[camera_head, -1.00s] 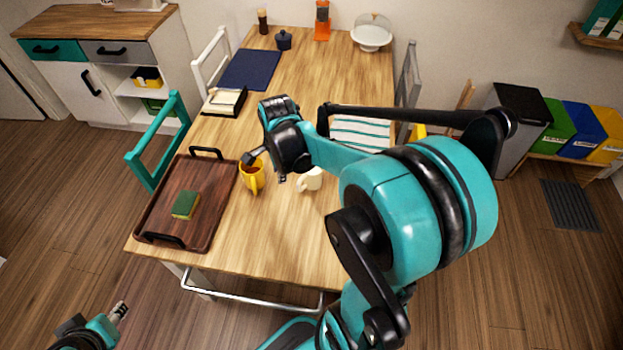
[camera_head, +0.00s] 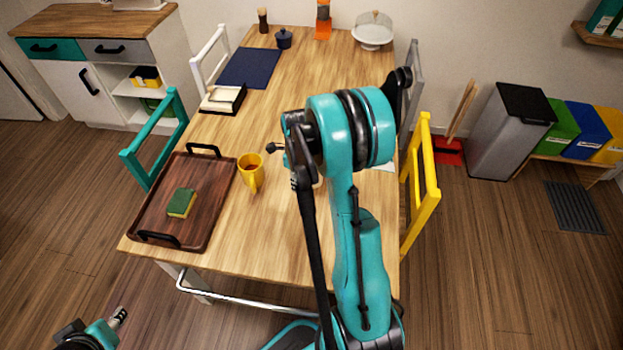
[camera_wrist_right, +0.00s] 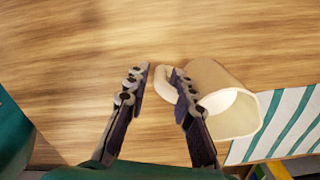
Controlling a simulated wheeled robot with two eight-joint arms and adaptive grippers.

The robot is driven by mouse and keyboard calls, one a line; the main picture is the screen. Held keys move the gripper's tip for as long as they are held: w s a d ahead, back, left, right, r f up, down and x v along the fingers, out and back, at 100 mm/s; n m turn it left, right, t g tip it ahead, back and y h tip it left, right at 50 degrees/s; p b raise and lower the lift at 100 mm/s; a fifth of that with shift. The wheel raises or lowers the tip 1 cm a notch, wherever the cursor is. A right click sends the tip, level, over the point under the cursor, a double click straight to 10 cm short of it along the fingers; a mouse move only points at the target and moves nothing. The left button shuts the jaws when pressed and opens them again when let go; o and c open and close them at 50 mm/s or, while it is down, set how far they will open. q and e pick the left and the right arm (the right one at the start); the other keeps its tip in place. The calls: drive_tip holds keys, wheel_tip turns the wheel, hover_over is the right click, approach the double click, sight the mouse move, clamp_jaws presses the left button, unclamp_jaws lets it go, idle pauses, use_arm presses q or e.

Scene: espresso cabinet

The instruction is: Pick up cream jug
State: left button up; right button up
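The cream jug (camera_wrist_right: 228,92) lies at the right of the right wrist view, its open mouth toward the lower right and its loop handle toward the left. In the head view it is almost wholly hidden behind my right arm. My right gripper (camera_wrist_right: 160,76) is open, its fingers apart over the table. The right finger overlaps the jug's handle in the picture; I cannot tell whether it touches. My left gripper (camera_head: 118,316) is far from the jug at the lower left of the head view, too small to tell open from shut.
A yellow mug (camera_head: 251,172) stands left of my right arm. A brown tray (camera_head: 213,187) bears a green sponge (camera_head: 181,203). A striped cloth (camera_wrist_right: 285,122) lies beside the jug. A teal chair (camera_head: 152,125) and a yellow chair (camera_head: 430,180) flank the table (camera_head: 230,243).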

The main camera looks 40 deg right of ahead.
drive_tip(key=shift+f, duration=0.45)
drive_tip(key=shift+r, duration=0.15)
clamp_jaws()
drive_tip(key=shift+r, duration=0.2)
